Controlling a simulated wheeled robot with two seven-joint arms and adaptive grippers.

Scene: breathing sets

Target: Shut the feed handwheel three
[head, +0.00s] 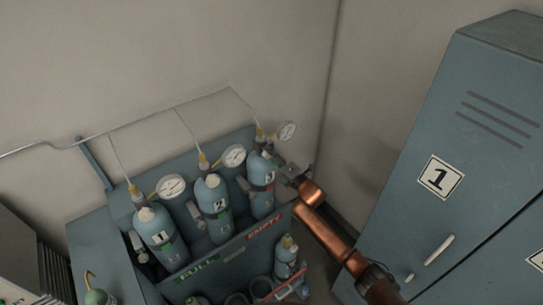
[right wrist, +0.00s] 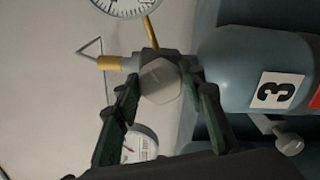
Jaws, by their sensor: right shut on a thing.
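The blue cylinder three (head: 262,185) stands at the right end of a row in the rack, and its "3" label shows in the right wrist view (right wrist: 235,65). The feed handwheel three (right wrist: 160,82) is a pale grey faceted knob at the cylinder's neck. My right gripper (head: 290,172) reaches in from the right at the top of cylinder three. In the right wrist view its two dark fingers are shut on the handwheel, one on each side. In the head view the handwheel is too small to make out. My left gripper is not in view.
Cylinders one (head: 155,238) and two (head: 212,207) stand left of three, each with a round gauge and a thin line. The rack front (head: 225,252) carries "FULL" and "EMPTY" labels. Another cylinder (head: 286,257) stands lower in front. A blue locker (head: 420,215) is at right.

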